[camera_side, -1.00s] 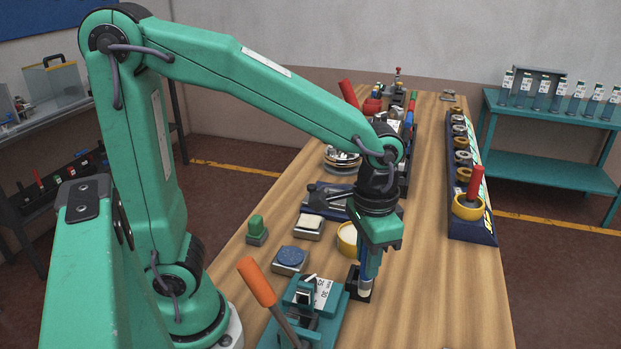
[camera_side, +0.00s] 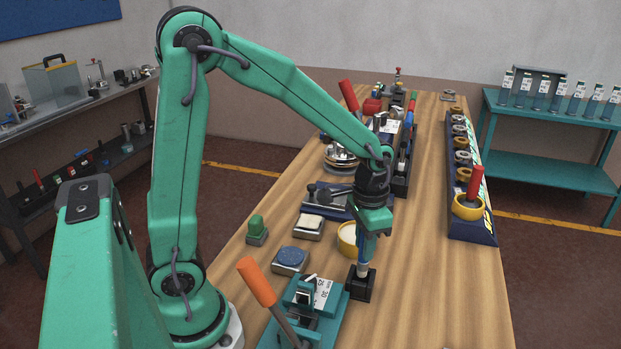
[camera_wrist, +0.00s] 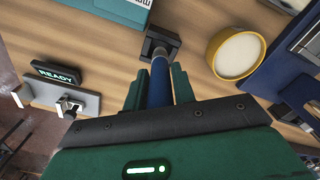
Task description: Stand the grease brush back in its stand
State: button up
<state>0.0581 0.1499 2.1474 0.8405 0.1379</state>
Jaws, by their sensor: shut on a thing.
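My gripper (camera_side: 370,228) points down above the bench and is shut on the grease brush (camera_side: 363,256), which has a blue handle and a pale lower end. The brush hangs close to upright. The stand (camera_side: 360,285), a small black block, is on the bench directly below. The brush's lower end overlaps the stand's top; I cannot tell how deep it sits. In the wrist view the blue brush (camera_wrist: 159,85) runs from between the jaws (camera_wrist: 159,88) to the dark stand (camera_wrist: 172,39), its tip meeting the stand's opening.
A yellow bowl of pale grease (camera_side: 347,238) stands just behind the stand. A teal press with an orange lever (camera_side: 257,282) is at the front left. Blocks with a blue pad (camera_side: 291,259) and a white pad (camera_side: 308,225) lie left. The bench right of the stand is clear.

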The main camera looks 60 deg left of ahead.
jog(key=shift+f, duration=2)
jog(key=shift+f, duration=0.2)
jog(key=o, duration=1)
jog(key=shift+r, duration=0.15)
notch_tip(320, 180, up, 12)
jog(key=shift+r, duration=0.1)
jog(key=shift+s, duration=0.1)
